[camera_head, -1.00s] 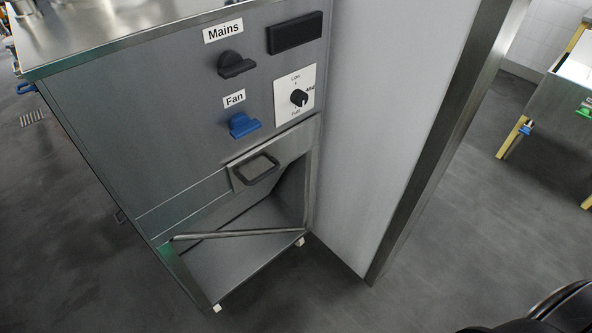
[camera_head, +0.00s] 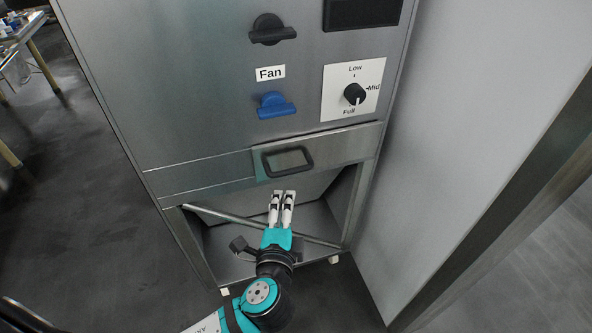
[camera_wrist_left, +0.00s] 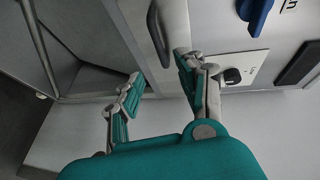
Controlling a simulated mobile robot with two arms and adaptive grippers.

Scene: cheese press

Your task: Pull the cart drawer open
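The cart drawer front (camera_head: 330,148) is a narrow metal panel below the control panel, and it looks flush with the cart. Its dark loop handle (camera_head: 287,162) stands out from the front, and it also shows in the left wrist view (camera_wrist_left: 156,38). My left gripper (camera_head: 282,194) is just below the handle in the head view. In the left wrist view the fingers (camera_wrist_left: 158,72) are spread apart with nothing between them, and the handle's near end is close to the right finger. I cannot tell whether they touch. My right gripper is out of view.
Above the drawer are a blue fan switch (camera_head: 275,105), a black switch (camera_head: 272,29) and a round dial (camera_head: 355,94). An open metal bay with a slanted bar (camera_head: 215,214) lies below. A pale wall panel (camera_head: 470,110) stands close on the right.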

